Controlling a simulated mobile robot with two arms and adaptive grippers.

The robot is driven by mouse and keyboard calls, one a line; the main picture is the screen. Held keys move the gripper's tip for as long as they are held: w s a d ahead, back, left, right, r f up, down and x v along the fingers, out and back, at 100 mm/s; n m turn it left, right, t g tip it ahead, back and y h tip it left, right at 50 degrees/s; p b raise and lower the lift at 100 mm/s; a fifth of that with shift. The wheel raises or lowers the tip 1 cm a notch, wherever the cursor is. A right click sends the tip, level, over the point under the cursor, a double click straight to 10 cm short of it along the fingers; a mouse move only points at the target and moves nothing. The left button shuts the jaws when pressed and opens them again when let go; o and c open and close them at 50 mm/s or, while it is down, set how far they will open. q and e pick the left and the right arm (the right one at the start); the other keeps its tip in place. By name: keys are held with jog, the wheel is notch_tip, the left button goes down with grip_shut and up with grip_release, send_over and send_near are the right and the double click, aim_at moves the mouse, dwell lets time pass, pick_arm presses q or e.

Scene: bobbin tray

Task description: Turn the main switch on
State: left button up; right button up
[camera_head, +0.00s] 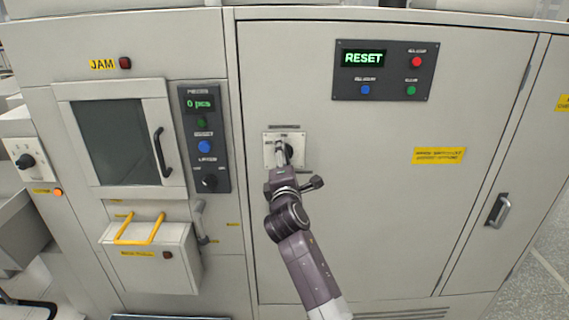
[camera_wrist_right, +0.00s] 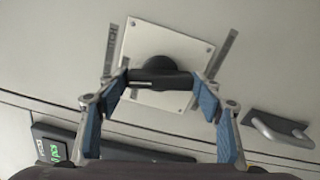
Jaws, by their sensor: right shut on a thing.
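The main switch is a black rotary knob (camera_wrist_right: 158,78) on a pale square plate (camera_wrist_right: 178,52) with screws at its corners. In the head view the plate (camera_head: 302,150) is on the grey cabinet door, and the knob is mostly hidden behind my right gripper (camera_head: 281,150). In the wrist view my right gripper (camera_wrist_right: 161,83) is shut on the knob's bar, with one blue-padded finger at each end. The bar lies across the picture between the fingertips. My left gripper is not in view.
A dark panel (camera_head: 383,70) shows a green RESET display, with red, blue and green buttons. Left of the switch is a control strip (camera_head: 205,140) reading 0 pcs. Further left are a windowed door (camera_head: 115,140) with a black handle and a box with a yellow handle (camera_head: 138,238).

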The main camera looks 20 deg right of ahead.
jog(key=shift+m+b, duration=0.55)
jog(key=shift+m, duration=1.05)
jog(key=o, duration=1.2)
jog(key=shift+c, duration=0.2)
jog(key=v, duration=1.2)
